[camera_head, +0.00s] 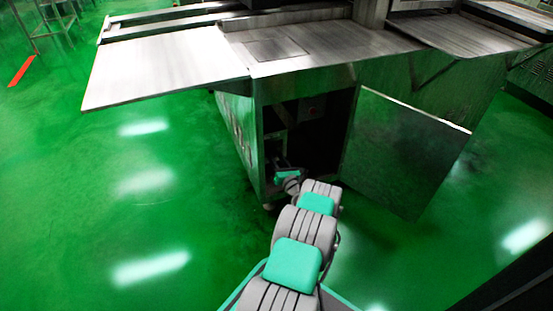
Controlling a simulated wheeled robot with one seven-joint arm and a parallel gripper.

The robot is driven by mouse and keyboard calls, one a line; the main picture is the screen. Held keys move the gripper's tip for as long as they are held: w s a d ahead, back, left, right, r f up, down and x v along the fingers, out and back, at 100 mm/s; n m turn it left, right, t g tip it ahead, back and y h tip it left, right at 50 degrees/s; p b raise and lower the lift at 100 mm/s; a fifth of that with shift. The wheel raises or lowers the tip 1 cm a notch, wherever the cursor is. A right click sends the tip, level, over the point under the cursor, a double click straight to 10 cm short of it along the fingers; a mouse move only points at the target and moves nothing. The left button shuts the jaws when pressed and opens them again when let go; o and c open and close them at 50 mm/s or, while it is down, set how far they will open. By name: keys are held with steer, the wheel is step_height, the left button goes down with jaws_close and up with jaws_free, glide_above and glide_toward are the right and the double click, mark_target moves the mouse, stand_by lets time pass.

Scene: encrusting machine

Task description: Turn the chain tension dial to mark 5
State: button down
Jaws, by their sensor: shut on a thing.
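My arm reaches into the dark open cabinet of the encrusting machine (300,85). My gripper (281,161) is just inside the opening, low at its left side, small and in shadow. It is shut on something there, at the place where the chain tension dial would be. The dial itself and its marks cannot be made out; the gripper, the wrist and the dark hide them.
The cabinet door (405,150) stands open to the right of my arm. A steel shelf (165,70) juts out at the upper left. The green floor (120,220) at left is clear.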

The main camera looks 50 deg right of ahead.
stand_by(0.4)
steer(key=c, duration=0.9)
jaws_free()
steer(key=p+v, duration=0.2)
steer(key=v, duration=0.6)
steer(key=shift+p, duration=0.35)
steer(key=shift+d, duration=0.1)
